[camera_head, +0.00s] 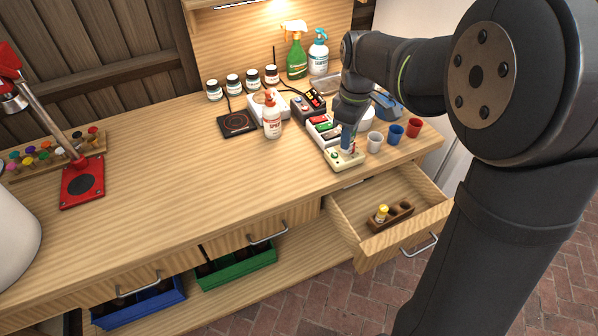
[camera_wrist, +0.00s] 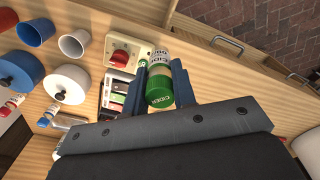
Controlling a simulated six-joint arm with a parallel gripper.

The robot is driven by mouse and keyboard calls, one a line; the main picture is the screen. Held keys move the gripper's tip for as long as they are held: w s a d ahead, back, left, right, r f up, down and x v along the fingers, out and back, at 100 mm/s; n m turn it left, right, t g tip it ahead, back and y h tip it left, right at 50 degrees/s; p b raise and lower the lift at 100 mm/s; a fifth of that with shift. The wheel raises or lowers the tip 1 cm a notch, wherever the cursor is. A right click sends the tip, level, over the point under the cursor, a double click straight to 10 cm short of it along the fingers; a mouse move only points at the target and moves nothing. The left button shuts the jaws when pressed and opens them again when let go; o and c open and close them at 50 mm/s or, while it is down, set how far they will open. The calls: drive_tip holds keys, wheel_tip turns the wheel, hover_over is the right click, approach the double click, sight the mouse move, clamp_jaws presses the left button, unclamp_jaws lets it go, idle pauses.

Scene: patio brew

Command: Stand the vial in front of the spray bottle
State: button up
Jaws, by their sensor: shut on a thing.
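My gripper (camera_head: 347,138) is above the cream box with the red knob, at the right part of the bench. In the wrist view my gripper (camera_wrist: 160,85) has its blue fingers shut on a vial (camera_wrist: 159,82) with a green end and a pale printed label. The vial is mostly hidden in the head view. A green spray bottle (camera_head: 296,58) with a white and orange trigger head stands at the back of the bench. A white bottle with a blue top (camera_head: 318,55) stands just right of it. A white bottle with a red top (camera_head: 272,117) stands nearer the middle.
The cream box (camera_head: 344,159) and a white, blue and red cup (camera_head: 414,127) are near the front right edge. An open drawer (camera_head: 345,215) holds a wooden rack (camera_head: 401,216) with a yellow-topped vial (camera_head: 382,212). A black hot plate (camera_head: 237,123) is left of centre. The bench's left-middle is clear.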

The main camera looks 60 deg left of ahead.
drive_tip(key=shift+s+a+f, duration=1.3)
drive_tip(key=shift+s+f, duration=0.25)
drive_tip(key=shift+f, duration=0.25)
drive_tip(key=shift+s+a+f, duration=1.3)
drive_tip(key=shift+s+f, duration=0.2)
drive_tip(key=shift+f, duration=0.25)
drive_tip(key=shift+s+a+f, duration=1.3)
drive_tip(key=shift+s+f, duration=0.25)
drive_tip(key=shift+f, duration=0.25)
drive_tip(key=shift+f, duration=0.1)
drive_tip(key=o, duration=1)
wheel_tip(320, 180, up, 12)
drive_tip(key=shift+r, duration=0.15)
